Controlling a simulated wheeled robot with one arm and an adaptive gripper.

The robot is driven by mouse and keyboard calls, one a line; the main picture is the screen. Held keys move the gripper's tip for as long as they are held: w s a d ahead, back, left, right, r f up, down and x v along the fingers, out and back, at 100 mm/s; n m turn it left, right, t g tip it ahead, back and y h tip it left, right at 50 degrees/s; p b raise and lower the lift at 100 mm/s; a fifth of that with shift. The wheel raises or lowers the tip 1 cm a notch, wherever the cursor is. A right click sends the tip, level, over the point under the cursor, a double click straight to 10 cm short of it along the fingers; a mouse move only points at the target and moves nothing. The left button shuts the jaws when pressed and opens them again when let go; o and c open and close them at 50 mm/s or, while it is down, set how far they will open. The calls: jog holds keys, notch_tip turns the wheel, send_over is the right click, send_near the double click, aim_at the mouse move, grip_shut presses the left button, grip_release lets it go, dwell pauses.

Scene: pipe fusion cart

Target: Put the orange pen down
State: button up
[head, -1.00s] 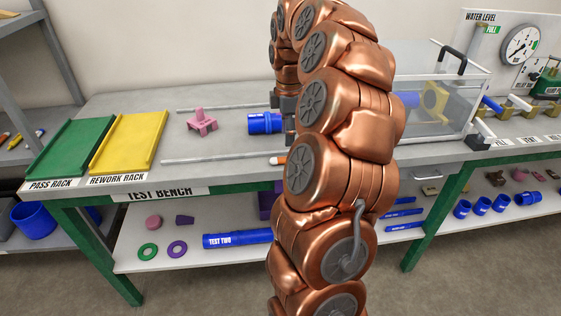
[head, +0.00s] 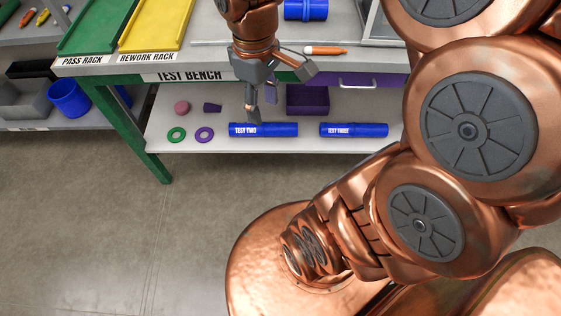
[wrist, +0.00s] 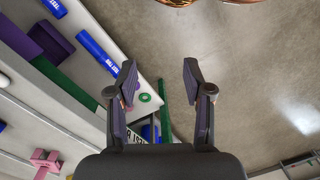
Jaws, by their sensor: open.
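The orange pen (head: 325,50) lies on the bench top near its front edge, just right of my gripper in the head view. It has a white tip at its left end. I cannot pick it out in the wrist view. My gripper (head: 279,90) hangs at the front edge of the test bench (head: 215,65), apart from the pen. Its fingers are spread with nothing between them. In the wrist view my gripper (wrist: 160,80) is also open and empty, with floor and the lower shelf's edge beyond it.
The lower shelf (head: 215,145) holds blue tubes marked TEST TWO (head: 275,130) and TEST THREE (head: 353,130), a purple bin (head: 308,99) and rings. A blue fitting (head: 305,9) stands behind the pen. The yellow rework rack (head: 155,25) is at left. The floor in front is clear.

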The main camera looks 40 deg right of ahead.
jog(key=s+a+f+m, duration=0.2)
jog(key=s, duration=0.3)
jog(key=s+a+f+m, duration=0.2)
jog(key=s, duration=0.4)
jog(key=shift+m+g, duration=0.4)
jog(key=shift+s+a, duration=0.1)
notch_tip(320, 180, up, 5)
jog(key=p, duration=0.5)
jog(key=shift+r, duration=0.1)
